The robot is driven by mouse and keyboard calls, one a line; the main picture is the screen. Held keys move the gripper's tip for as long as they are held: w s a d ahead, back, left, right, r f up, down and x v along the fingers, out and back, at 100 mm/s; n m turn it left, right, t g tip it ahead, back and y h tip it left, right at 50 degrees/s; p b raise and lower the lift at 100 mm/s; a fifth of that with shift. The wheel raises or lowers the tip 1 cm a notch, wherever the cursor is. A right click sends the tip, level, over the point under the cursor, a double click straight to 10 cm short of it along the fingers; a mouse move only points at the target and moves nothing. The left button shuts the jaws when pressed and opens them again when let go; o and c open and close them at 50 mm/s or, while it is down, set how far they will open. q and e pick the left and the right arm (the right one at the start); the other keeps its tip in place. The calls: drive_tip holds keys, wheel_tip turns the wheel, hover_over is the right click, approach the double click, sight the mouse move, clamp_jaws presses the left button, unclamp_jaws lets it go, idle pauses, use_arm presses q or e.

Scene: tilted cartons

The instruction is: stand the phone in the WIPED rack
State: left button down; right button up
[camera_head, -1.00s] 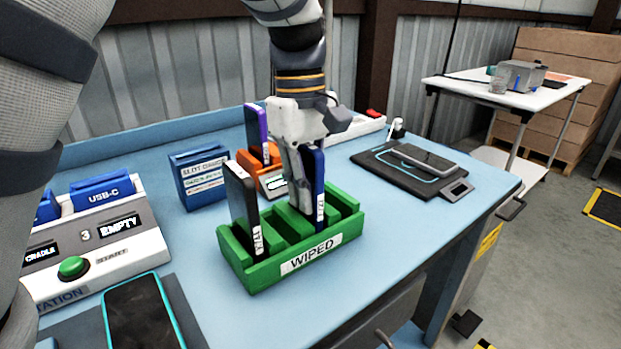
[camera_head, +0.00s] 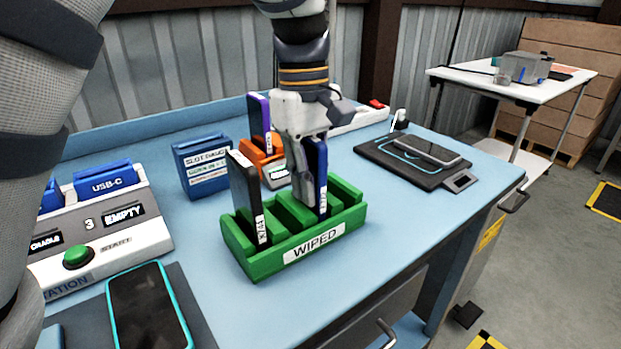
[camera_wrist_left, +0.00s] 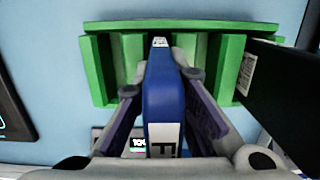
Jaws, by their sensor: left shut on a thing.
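The dark blue phone (camera_head: 320,172) stands upright at a slot of the green WIPED rack (camera_head: 262,264), right of the rack's middle. My left gripper (camera_head: 305,190) comes down from above and is shut on this phone. In the left wrist view the blue phone (camera_wrist_left: 163,95) is between the two fingers (camera_wrist_left: 160,118), its far end between dividers of the green rack (camera_wrist_left: 92,68). I cannot tell whether its lower edge rests on the slot floor. My right gripper is not in view.
A black phone (camera_head: 244,192) stands in the rack's left slot, close to my gripper. Behind are an orange rack (camera_head: 262,160) with a purple phone (camera_head: 260,115) and a blue slot gauge (camera_head: 203,167). A charging pad (camera_head: 380,152) with a phone lies right. Bare blue table lies right of the rack.

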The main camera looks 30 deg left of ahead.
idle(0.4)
use_arm(q)
drive_tip(key=c, duration=1.5)
unclamp_jaws()
drive_tip(key=shift+c, duration=0.2)
drive_tip(key=r, duration=0.7)
drive_tip(key=a+r, duration=0.1)
drive_tip(key=r, duration=0.3)
drive_tip(key=shift+w+a+r, duration=0.1)
drive_tip(key=shift+w+r, duration=0.05)
drive_tip(key=shift+w, duration=0.2)
drive_tip(key=shift+r, duration=0.3)
wheel_tip(320, 180, up, 7)
